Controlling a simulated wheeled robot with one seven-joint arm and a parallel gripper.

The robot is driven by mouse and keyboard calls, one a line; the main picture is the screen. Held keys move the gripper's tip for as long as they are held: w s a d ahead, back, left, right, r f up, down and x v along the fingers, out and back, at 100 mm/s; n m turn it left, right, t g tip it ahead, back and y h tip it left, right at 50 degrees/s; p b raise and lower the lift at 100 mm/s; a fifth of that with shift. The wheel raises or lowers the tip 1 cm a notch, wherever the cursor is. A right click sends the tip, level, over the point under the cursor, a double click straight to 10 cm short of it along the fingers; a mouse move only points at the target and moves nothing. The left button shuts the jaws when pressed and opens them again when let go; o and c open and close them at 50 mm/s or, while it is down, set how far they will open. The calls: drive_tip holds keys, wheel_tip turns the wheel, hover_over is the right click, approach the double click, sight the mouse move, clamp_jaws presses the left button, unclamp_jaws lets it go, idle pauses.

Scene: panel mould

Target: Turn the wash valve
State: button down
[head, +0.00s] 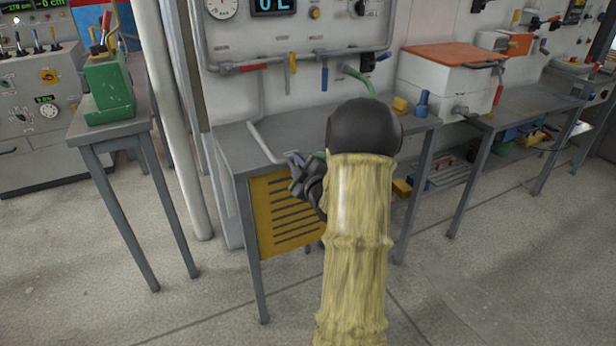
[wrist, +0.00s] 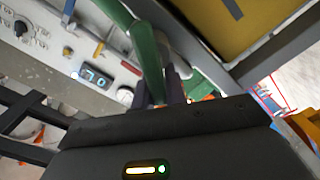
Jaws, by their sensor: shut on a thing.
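Several coloured handles hang along a grey pipe on the wall panel: red (head: 253,67), yellow (head: 292,62) and blue (head: 324,76). A green bent tube (head: 358,78) sits to their right and passes behind my arm. I cannot tell which one is the wash valve, as no label is readable. My gripper (head: 303,178) is in front of the panel, below the pipe and above the bench's front. In the wrist view, a green bent tube (wrist: 148,58) runs down between the fingers of my gripper (wrist: 168,94), which is shut on it. The fingertips are partly hidden.
A grey bench (head: 232,140) with a yellow slotted front (head: 283,213) stands below the panel. An orange-lidded white box (head: 452,75) is at the right. A green device (head: 108,88) stands on a table at the left. The floor in front is clear.

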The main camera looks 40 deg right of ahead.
drive_tip(key=shift+f, duration=0.1)
drive_tip(key=n+b, duration=0.3)
drive_tip(key=b, duration=0.2)
drive_tip(key=shift+a+f+n, duration=0.2)
drive_tip(key=shift+f+n, duration=0.15)
drive_tip(key=shift+n, duration=0.05)
